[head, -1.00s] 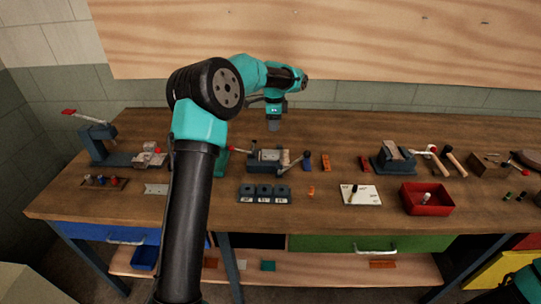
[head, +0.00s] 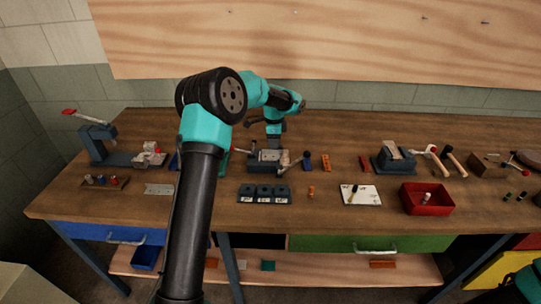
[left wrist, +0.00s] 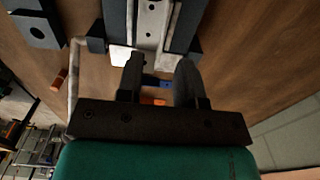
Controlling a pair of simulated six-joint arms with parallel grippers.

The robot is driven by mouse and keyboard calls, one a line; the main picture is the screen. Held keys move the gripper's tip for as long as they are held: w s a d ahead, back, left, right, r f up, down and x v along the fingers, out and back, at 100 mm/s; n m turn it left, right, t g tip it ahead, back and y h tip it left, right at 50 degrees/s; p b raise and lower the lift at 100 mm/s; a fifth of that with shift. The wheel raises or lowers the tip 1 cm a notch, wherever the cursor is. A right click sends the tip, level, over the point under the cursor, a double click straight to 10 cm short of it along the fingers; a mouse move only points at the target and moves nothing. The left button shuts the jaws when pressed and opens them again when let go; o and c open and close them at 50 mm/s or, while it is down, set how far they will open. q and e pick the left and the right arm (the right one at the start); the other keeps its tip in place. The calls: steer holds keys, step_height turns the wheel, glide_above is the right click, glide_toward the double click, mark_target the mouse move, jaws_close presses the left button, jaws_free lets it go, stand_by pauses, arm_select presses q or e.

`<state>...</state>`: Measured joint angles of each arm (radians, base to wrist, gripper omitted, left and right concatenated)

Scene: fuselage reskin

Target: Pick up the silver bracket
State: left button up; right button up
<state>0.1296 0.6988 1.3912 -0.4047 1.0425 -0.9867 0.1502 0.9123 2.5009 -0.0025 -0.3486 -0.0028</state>
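A silver piece with holes (left wrist: 152,22) lies between dark jaws of a fixture at the top of the left wrist view. The same fixture (head: 268,160) stands left of the middle of the bench in the head view. A flat silver plate with holes (head: 159,190) lies on the bench at the left; I cannot tell which of the two is the bracket. My left gripper (left wrist: 160,68) is open, with nothing between its fingers. In the head view the left gripper (head: 274,140) is above the back of the fixture. My right gripper is not in view.
A pale rod handle (left wrist: 74,75) runs beside the fixture. A red bin (head: 427,198) stands farther right.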

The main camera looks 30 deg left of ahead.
mark_target(270, 155)
arm_select(q)
steer(key=shift+f, duration=2)
steer(key=shift+c, duration=0.2)
jaws_close()
